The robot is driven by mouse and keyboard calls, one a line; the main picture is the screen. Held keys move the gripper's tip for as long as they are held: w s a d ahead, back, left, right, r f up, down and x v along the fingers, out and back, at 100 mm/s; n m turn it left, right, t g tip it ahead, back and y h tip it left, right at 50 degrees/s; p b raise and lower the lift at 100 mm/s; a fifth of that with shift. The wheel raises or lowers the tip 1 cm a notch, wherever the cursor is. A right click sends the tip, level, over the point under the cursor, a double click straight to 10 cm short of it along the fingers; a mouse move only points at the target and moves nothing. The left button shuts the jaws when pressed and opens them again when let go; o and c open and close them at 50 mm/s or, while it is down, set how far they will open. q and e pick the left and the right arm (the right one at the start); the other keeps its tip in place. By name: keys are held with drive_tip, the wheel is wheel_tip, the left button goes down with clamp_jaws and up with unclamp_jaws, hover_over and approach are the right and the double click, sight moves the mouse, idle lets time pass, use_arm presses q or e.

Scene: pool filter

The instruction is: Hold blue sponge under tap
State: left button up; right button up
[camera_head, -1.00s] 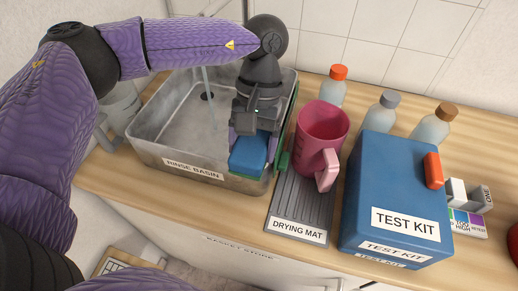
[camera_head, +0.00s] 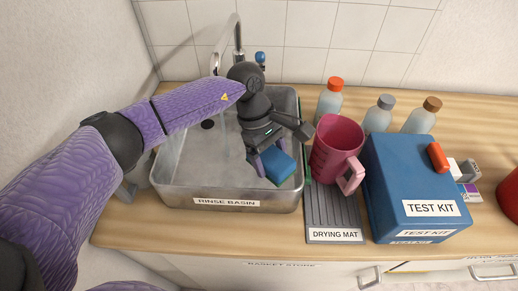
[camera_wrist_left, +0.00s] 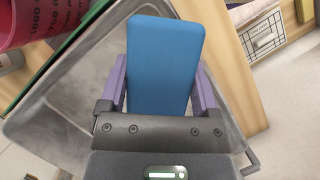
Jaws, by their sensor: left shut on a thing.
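The blue sponge (camera_head: 274,163) is between the fingers of my left gripper (camera_head: 268,164), at the right side of the rinse basin (camera_head: 228,203). In the left wrist view the sponge (camera_wrist_left: 165,65) stands out between the two purple fingers (camera_wrist_left: 160,85), which are shut on it. The sponge is to the right of and nearer than the spout. I cannot tell its exact height over the basin floor. My right gripper is not in view.
A pink jug (camera_head: 335,150) stands on the drying mat (camera_head: 333,218) just right of the basin. A blue test kit box (camera_head: 415,180) and several capped bottles (camera_head: 378,114) stand further right. The tiled wall (camera_head: 310,45) is behind. The left part of the basin is clear.

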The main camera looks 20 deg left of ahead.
use_arm(q)
drive_tip(key=n, duration=0.1)
drive_tip(key=n+t, duration=0.1)
drive_tip(key=f+n+p, duration=0.1)
drive_tip(key=shift+w+n+h, duration=0.3)
drive_tip(key=shift+n, duration=0.1)
drive_tip(key=w+a+f+n+t+b, duration=0.1)
drive_tip(key=w+a+f+n+b, duration=0.1)
drive_tip(key=a+n, duration=0.1)
drive_tip(key=w+a+f+n+t+y+b, duration=0.1)
drive_tip(key=w+a+f+n+t+b, duration=0.1)
drive_tip(key=a+f+n+b, duration=0.1)
drive_tip(key=w+a+f+n+t+b, duration=0.1)
drive_tip(key=w+a+f+n+b, duration=0.1)
drive_tip(key=a, duration=0.4)
drive_tip(key=shift+w+a+f+n, duration=0.1)
drive_tip(key=shift+w+a+n, duration=0.15)
drive_tip(key=shift+n, duration=0.45)
drive_tip(key=shift+w+a+f+n, duration=0.15)
drive_tip(key=shift+w+n, duration=0.1)
drive_tip(key=shift+n, duration=0.45)
drive_tip(key=shift+w+a+r+b, duration=0.15)
drive_tip(key=shift+w+a+b, duration=0.3)
drive_tip(key=shift+b, duration=0.35)
drive_tip(key=shift+a+r, duration=0.15)
drive_tip(key=shift+a, duration=0.05)
drive_tip(key=shift+w+d, duration=0.1)
